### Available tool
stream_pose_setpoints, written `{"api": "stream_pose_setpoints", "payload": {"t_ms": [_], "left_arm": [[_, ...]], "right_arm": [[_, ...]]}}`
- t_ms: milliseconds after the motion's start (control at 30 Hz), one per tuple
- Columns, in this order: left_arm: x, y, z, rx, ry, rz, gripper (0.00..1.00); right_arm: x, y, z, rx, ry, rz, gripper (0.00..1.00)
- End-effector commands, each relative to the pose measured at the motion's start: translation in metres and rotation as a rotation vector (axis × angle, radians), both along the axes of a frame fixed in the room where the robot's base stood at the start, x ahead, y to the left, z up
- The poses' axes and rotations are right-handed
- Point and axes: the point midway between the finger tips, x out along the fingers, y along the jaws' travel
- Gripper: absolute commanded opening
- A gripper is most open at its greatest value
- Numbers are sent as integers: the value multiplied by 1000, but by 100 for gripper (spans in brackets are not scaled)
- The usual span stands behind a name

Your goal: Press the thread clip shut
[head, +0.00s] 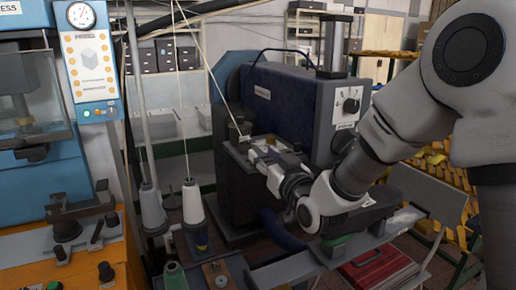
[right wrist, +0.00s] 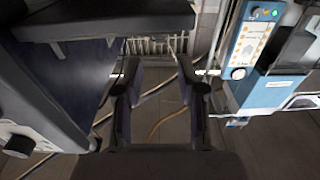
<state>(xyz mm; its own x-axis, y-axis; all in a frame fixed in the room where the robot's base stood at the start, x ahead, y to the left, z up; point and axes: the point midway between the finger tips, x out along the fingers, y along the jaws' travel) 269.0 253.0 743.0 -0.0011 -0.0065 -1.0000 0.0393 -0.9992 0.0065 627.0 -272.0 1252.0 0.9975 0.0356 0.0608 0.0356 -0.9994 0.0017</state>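A white thread (head: 207,70) runs down from the top of the head view to a small pale piece (head: 243,138) on the dark machine's front ledge. This piece may be the thread clip, but it is too small to tell whether it is open or shut. My right gripper (head: 258,154) reaches in from the right, just below and right of that piece. In the right wrist view my right gripper (right wrist: 161,85) has its two fingers wide apart with nothing between them. I cannot make out the clip there. My left gripper is in neither view.
The blue-black machine (head: 285,105) stands close behind my right gripper. White thread cones (head: 193,203) stand at the left front. A blue and orange press (head: 35,180) fills the left side. A red box (head: 380,268) lies at the lower right.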

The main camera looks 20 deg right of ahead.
Motion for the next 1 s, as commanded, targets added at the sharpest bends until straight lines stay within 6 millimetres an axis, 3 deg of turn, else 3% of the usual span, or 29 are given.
{"api": "stream_pose_setpoints", "payload": {"t_ms": [33, 167, 500, 833, 933, 1000], "left_arm": [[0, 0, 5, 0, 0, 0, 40], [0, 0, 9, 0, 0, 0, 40], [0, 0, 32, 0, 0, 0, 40], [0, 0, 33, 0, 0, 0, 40], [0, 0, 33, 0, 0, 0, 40], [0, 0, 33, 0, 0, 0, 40]], "right_arm": [[4, 0, 10, -1, 28, -1, 40], [15, 0, 10, -1, 65, -2, 40], [75, 3, 10, 0, 64, -2, 40], [84, 3, 7, 0, 63, -1, 40], [84, 3, 7, 0, 62, -2, 4], [84, 3, 7, 0, 62, -2, 0]]}}
